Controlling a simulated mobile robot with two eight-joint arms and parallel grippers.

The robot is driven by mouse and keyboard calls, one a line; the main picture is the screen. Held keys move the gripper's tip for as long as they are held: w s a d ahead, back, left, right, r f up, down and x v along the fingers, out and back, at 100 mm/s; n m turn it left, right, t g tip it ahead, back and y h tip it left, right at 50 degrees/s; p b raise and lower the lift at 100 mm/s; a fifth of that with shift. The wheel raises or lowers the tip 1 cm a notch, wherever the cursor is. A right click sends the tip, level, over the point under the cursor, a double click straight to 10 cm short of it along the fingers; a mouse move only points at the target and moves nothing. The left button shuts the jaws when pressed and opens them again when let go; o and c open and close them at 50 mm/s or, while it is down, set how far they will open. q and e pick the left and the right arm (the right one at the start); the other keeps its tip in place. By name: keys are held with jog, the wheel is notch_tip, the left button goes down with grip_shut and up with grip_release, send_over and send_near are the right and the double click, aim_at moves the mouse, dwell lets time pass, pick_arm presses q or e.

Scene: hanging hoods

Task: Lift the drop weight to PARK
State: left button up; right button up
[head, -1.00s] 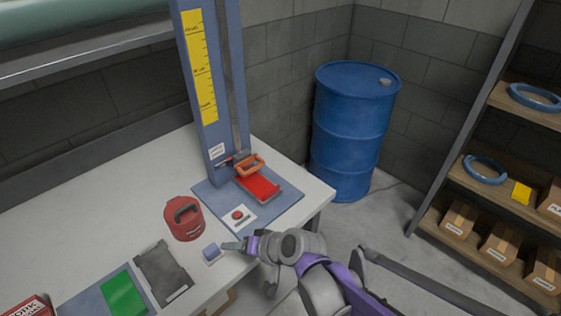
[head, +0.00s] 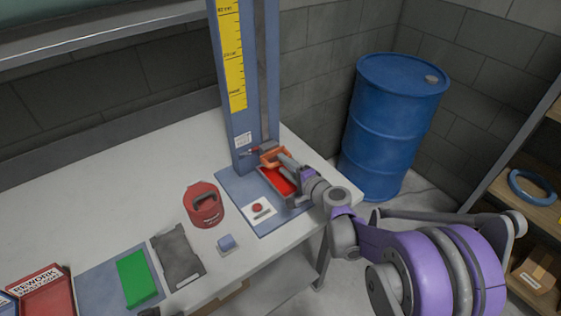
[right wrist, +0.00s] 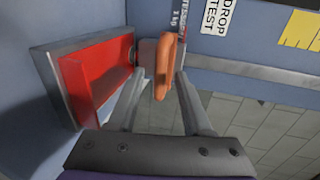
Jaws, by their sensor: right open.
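The drop weight's orange handle (head: 272,156) is low on the blue drop tower (head: 243,135), just above the red block (head: 279,181) on the tower's base. My right gripper (head: 284,161) is at the handle. In the right wrist view, its open fingers (right wrist: 160,85) straddle the lower end of the orange handle (right wrist: 170,62), with no clear grip on it. The weight's body is mostly hidden behind the handle. The yellow scale (head: 232,55) runs up the tower; no PARK mark is legible in view. My left gripper is not recognisable in view.
A blue drum (head: 390,125) stands behind the table's right end. The table's back left is clear.

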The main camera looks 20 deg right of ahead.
aim_at(274, 158)
jog(key=shift+x, duration=1.45)
jog(key=shift+c, duration=0.3)
grip_shut()
